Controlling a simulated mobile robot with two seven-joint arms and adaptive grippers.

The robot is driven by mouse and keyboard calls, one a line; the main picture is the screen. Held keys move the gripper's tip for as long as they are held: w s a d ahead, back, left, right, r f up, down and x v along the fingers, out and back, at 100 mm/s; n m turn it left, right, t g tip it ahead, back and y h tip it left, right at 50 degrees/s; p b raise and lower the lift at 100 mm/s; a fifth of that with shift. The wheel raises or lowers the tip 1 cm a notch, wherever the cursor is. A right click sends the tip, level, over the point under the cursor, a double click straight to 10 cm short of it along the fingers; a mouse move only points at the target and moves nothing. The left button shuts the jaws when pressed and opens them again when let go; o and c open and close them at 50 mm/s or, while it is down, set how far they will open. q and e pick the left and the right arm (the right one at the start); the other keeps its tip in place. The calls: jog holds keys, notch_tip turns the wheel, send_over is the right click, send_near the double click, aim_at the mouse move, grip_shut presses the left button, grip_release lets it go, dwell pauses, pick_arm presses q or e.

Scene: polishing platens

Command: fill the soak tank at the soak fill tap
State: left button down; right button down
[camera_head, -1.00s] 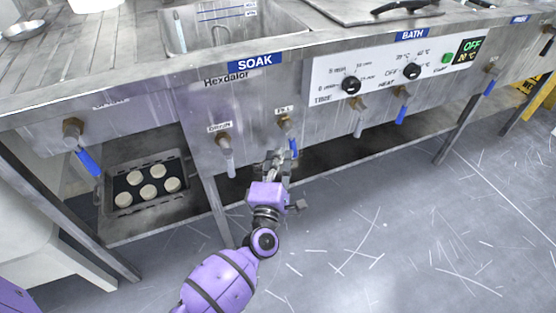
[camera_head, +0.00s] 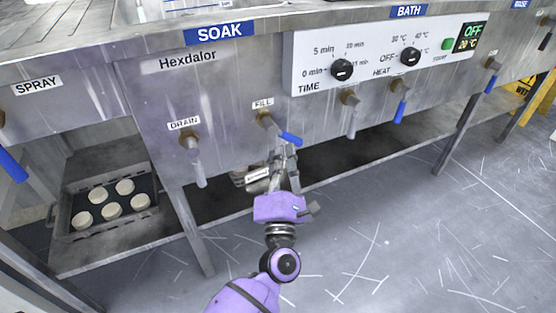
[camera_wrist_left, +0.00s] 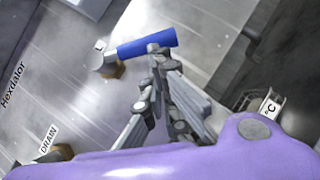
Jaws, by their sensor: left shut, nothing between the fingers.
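The soak fill tap (camera_head: 264,119) is a brass fitting under the FILL label on the soak tank's steel front (camera_head: 225,110). Its blue lever (camera_head: 290,138) slopes down to the right. Only a sliver of the soak tank's basin (camera_head: 165,8) shows at the top, so its water level cannot be seen. My left gripper (camera_head: 283,150) is shut and empty, just below the lever. In the left wrist view its fingertips (camera_wrist_left: 157,50) are close by the blue lever (camera_wrist_left: 145,45); whether they touch cannot be told. My right gripper is not in view.
The drain tap (camera_head: 190,142) is left of the fill tap, with its grey lever down. A bath control panel (camera_head: 380,68) and more taps are to the right. A tray (camera_head: 68,215) with several pale discs sits on the lower shelf. Open floor lies in front.

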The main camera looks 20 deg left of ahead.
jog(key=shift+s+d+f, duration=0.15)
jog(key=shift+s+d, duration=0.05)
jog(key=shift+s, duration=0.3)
